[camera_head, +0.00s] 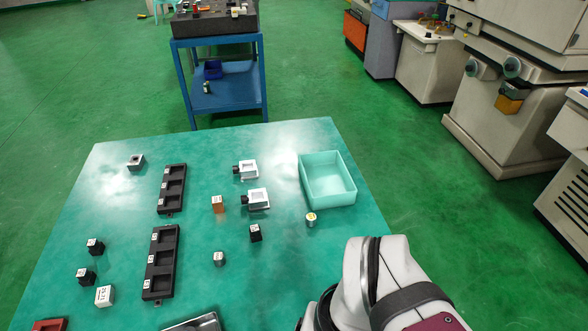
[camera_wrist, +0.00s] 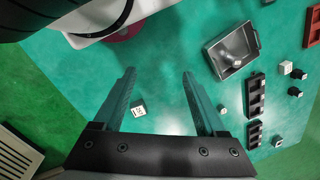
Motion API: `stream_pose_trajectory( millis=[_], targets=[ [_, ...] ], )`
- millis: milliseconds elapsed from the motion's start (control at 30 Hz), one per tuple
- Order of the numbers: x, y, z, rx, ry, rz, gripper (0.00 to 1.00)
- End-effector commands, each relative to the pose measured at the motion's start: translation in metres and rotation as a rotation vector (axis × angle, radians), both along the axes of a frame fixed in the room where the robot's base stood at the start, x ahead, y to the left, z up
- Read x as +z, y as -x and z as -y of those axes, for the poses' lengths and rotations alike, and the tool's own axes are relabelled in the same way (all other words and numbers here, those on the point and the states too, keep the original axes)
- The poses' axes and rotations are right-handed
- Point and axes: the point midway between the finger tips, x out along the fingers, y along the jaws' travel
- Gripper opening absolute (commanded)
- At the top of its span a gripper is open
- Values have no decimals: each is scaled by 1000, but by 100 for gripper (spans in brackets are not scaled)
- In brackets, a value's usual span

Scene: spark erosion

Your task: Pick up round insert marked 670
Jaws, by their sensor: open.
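Two small round pieces stand on the green table: a brass-coloured one (camera_head: 311,220) with a pale top label near the right edge, and a grey one (camera_head: 219,258) near the middle. Their labels are too small to read surely, so I cannot tell which is 670. My gripper (camera_wrist: 159,72) is open and empty, its two fingers apart above the table. A small labelled piece (camera_wrist: 139,108) shows between the fingers, below them and nearer the left one. A small grey piece (camera_wrist: 222,109) lies beyond the right finger. The head view hides my fingers.
A mint open bin (camera_head: 328,195) stands behind the brass piece. A metal tray (camera_wrist: 218,64) holds a grey piece. Bare table surrounds the brass piece.

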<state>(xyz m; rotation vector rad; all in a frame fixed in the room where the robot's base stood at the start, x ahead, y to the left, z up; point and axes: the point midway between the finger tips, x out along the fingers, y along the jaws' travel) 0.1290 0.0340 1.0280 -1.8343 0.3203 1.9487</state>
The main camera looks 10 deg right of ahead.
Motion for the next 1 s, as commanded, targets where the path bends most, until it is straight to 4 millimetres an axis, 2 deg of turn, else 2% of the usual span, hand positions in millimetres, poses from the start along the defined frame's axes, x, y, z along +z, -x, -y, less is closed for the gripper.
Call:
stream_pose_trajectory(
  millis=[467,567,667,767,800,867,900,1000],
  targets=[
    [0,-1,1,8,4,-2,72],
    [3,-16,10,143,69,-37,72],
    [3,-61,30,477,220,-121,72],
    [-8,-131,42,903,400,-243,72],
    [-18,-161,42,1079,472,-300,72],
    [-37,-208,34,1345,580,-395,72],
    [-53,-237,25,1512,650,-465,72],
    [-94,-295,-5,1869,808,-635,72]
  ],
)
